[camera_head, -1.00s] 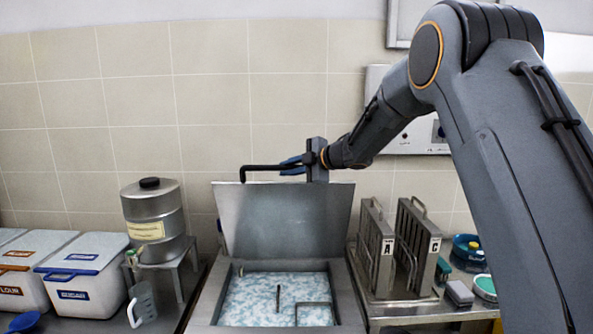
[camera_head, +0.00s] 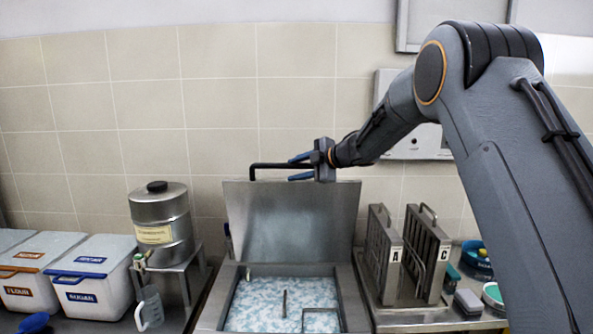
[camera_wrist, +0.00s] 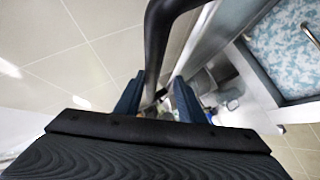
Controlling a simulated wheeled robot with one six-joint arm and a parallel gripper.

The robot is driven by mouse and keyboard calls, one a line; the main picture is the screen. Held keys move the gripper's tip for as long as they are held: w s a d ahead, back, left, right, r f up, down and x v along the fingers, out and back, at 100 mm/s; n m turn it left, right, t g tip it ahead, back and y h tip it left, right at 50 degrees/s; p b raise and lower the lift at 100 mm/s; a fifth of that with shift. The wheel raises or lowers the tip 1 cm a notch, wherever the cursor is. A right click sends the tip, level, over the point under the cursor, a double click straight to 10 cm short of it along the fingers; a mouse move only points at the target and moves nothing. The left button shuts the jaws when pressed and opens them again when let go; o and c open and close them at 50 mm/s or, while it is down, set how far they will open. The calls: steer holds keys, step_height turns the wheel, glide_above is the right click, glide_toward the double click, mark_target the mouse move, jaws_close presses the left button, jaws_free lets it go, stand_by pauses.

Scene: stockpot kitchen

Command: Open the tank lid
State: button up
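The tank lid (camera_head: 290,222) stands raised, nearly upright, at the back of the steel tank (camera_head: 353,298). The tank's blue-and-white speckled contents show in front of it. The black lid handle (camera_head: 270,165) runs along the lid's top edge. My gripper (camera_head: 293,168) is at the right part of the handle, with its blue fingers spread apart. In the wrist view the dark handle (camera_wrist: 155,50) passes between the two separated fingers of my gripper (camera_wrist: 155,98), with gaps visible beside it.
White bins labelled flour (camera_head: 28,268) and sugar (camera_head: 93,272) and a steel canister (camera_head: 160,222) stand left. Plates marked A (camera_head: 382,248) and C (camera_head: 428,252) stand right of the tank. A wall box (camera_head: 405,145) and tiled wall are behind.

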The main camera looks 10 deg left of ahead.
steer(key=b+v, duration=0.3)
steer(key=v, duration=0.4)
steer(key=shift+s+d, duration=0.2)
steer(key=shift+d, duration=0.1)
steer(key=shift+r, duration=0.1)
